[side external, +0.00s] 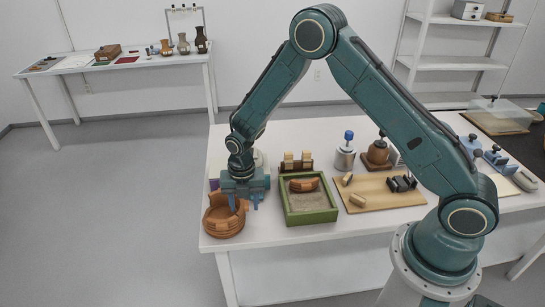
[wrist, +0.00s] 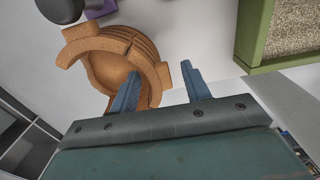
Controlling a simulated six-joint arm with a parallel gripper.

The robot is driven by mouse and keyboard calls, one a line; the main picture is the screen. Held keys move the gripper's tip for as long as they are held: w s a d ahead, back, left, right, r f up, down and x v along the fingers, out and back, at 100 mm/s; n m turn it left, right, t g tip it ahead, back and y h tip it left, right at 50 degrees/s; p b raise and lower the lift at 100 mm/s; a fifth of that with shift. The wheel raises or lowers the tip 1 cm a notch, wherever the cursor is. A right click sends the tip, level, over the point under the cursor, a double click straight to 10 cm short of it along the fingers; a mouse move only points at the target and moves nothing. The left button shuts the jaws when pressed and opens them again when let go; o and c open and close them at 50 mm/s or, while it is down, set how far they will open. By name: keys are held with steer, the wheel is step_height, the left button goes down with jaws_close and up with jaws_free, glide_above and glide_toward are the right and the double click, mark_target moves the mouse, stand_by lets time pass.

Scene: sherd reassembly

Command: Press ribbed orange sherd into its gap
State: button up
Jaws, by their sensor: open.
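The orange pot (side external: 222,226) stands at the table's front left; its ribbed, stepped wall and hollow inside also show in the wrist view (wrist: 100,72). A small orange piece (wrist: 163,74) juts outward at the pot's wall; I cannot tell whether it is a separate sherd or how well it is seated. A curved orange sherd (side external: 304,184) lies on the sand in the green tray. My gripper (side external: 243,203) is open at the pot's right side, pointing down. In the wrist view its fingers (wrist: 160,88) are apart, the left one over the pot and the right one outside it.
The green sand tray (side external: 310,219) stands just right of the pot. Behind are a wooden block rack (side external: 296,163) and a blue-topped can (side external: 345,157). A wooden board (side external: 378,199) with small blocks lies farther right. White tabletop is bare between pot and tray.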

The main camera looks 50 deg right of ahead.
step_height(320, 180, up, 14)
stand_by(0.8)
stand_by(0.5)
steer(key=s+d+r+m+t, duration=0.1)
steer(key=s+d+r+m, duration=0.1)
steer(key=s+r+m, duration=0.5)
steer(key=s+d+r+m+t, duration=0.2)
steer(key=s+r+m, duration=0.4)
steer(key=r, duration=0.3)
steer(key=s+d+r+m+t, duration=0.1)
steer(key=s+r+m+t, duration=0.1)
steer(key=s+m, duration=1.1)
steer(key=shift+s+d+r+m, duration=0.2)
steer(key=shift+s+d+m, duration=0.15)
steer(key=shift+s, duration=0.85)
